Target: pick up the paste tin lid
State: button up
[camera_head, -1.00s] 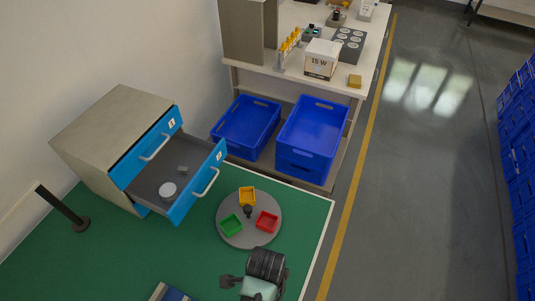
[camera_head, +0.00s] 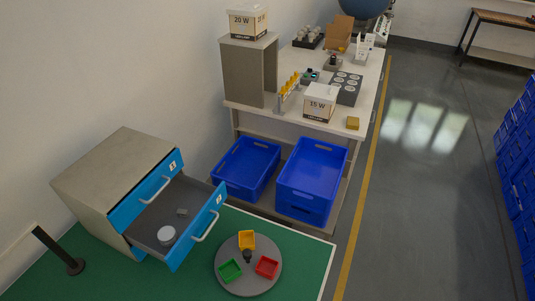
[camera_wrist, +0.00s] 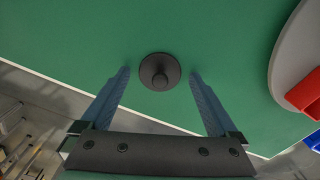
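In the wrist view a dark round disc with a raised centre knob (camera_wrist: 159,72) shows against the green mat. It looks like a lid, but I cannot be sure it is the paste tin lid. My gripper (camera_wrist: 160,78) is open, its two blue-grey fingers apart on either side of the disc in the picture, with nothing between them touching it. The gap in height is hard to tell. In the head view a pale round tin (camera_head: 167,235) sits in the open drawer (camera_head: 150,238); whether its lid is on is unclear. My gripper is outside the head view.
A grey turntable (camera_head: 226,284) with yellow, green and red trays stands on the mat, right of the drawer unit (camera_head: 110,180). A dark post (camera_head: 55,250) stands at left. Blue crates (camera_head: 245,168) sit under the workbench (camera_head: 285,122). Open floor lies to the right.

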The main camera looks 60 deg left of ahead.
jog(key=c, duration=1.2)
jog(key=shift+r, duration=0.15)
